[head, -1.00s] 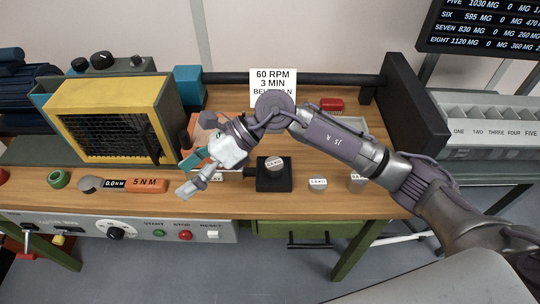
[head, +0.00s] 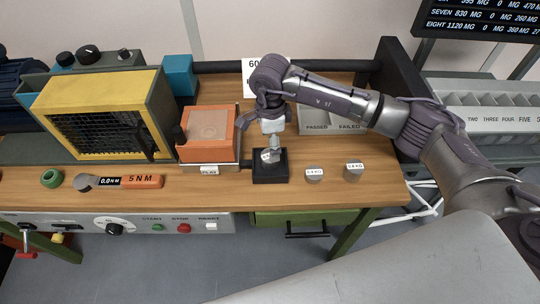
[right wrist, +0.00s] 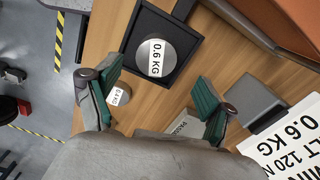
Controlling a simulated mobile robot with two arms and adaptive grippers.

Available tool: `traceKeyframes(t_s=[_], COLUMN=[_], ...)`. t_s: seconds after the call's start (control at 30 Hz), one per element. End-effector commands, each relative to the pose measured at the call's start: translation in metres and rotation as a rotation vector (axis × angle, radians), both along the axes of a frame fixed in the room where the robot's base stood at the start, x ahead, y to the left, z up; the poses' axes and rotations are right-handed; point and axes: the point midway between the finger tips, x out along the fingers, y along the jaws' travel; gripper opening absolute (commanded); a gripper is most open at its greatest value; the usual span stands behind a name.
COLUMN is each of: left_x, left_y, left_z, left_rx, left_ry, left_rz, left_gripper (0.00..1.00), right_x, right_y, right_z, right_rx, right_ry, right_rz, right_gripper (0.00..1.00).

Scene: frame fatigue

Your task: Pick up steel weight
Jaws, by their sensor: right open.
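A round grey steel weight labelled 0.6 KG (right wrist: 170,57) sits on a square black holder (right wrist: 137,41) in the right wrist view. Two other steel weights, one nearer (head: 314,176) and one farther right (head: 354,172), stand on the bench. My left gripper is not in view.
An orange box (head: 207,131) stands left of the holder. A grey passed/failed tray (head: 320,121) is behind. A yellow-framed cage (head: 97,115) and a torque tool (head: 128,182) are farther left.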

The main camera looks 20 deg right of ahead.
Motion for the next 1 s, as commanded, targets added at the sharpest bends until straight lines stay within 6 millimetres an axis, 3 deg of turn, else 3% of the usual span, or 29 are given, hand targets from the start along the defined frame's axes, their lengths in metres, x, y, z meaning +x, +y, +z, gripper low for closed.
traceKeyframes(t_s=[0.27,0.4,0.7,1.0], left_x=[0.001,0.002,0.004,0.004], left_y=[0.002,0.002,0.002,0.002], left_z=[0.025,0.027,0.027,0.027], left_rx=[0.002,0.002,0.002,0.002], left_ry=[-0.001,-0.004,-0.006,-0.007], left_rz=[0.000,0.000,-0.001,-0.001], left_gripper=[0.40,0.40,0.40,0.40], right_x=[-0.007,-0.006,-0.005,-0.005], right_y=[0.003,0.004,0.003,0.003], right_z=[-0.030,-0.048,-0.054,-0.053], right_rx=[0.001,0.002,0.002,0.002], right_ry=[0.007,0.003,0.000,0.000], right_rz=[0.000,-0.002,0.000,-0.001], right_gripper=[0.82,0.82,0.81,0.31])
